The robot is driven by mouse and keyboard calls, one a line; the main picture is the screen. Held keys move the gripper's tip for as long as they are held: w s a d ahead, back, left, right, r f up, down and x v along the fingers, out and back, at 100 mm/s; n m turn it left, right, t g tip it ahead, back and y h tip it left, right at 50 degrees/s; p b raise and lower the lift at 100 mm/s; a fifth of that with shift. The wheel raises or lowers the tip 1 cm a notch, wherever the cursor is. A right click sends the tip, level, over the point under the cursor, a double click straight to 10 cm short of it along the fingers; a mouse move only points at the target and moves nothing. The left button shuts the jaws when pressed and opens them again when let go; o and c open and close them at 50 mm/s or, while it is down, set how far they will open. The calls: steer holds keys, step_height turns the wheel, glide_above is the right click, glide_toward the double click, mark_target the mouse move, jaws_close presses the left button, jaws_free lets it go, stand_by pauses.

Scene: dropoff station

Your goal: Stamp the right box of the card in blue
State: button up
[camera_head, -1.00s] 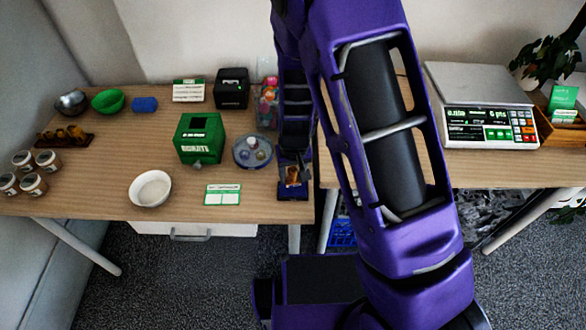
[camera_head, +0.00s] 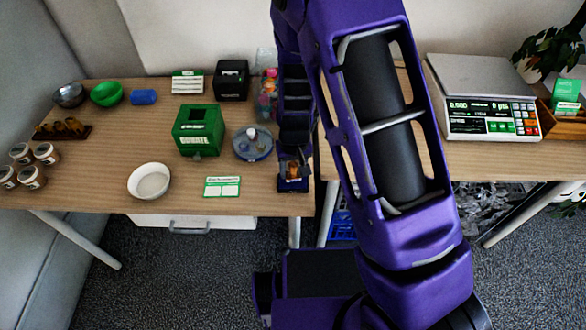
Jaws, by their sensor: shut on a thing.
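The card (camera_head: 222,187) is white with a green border and lies flat near the table's front edge. Its boxes are too small to tell whether any holds a mark. My gripper (camera_head: 293,164) is right of the card, pointing down at the table's right end. It is shut on a small stamp with a brown handle (camera_head: 293,172), mostly hidden by the fingers. Directly below is a dark blue pad (camera_head: 293,185). I cannot tell whether the stamp touches it.
A clear container of colourful items (camera_head: 266,88) is behind my arm. A scale (camera_head: 482,95) is on the right table. The table just right of the card is bare.

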steer(key=shift+f+b, duration=0.5)
steer(key=shift+f, duration=0.05)
stand_by(1.4)
step_height(320, 180, up, 3)
steer(key=shift+f+p, duration=0.1)
steer(key=shift+p, duration=1)
steer(key=shift+r+p, duration=0.3)
steer(key=shift+r, duration=1.85)
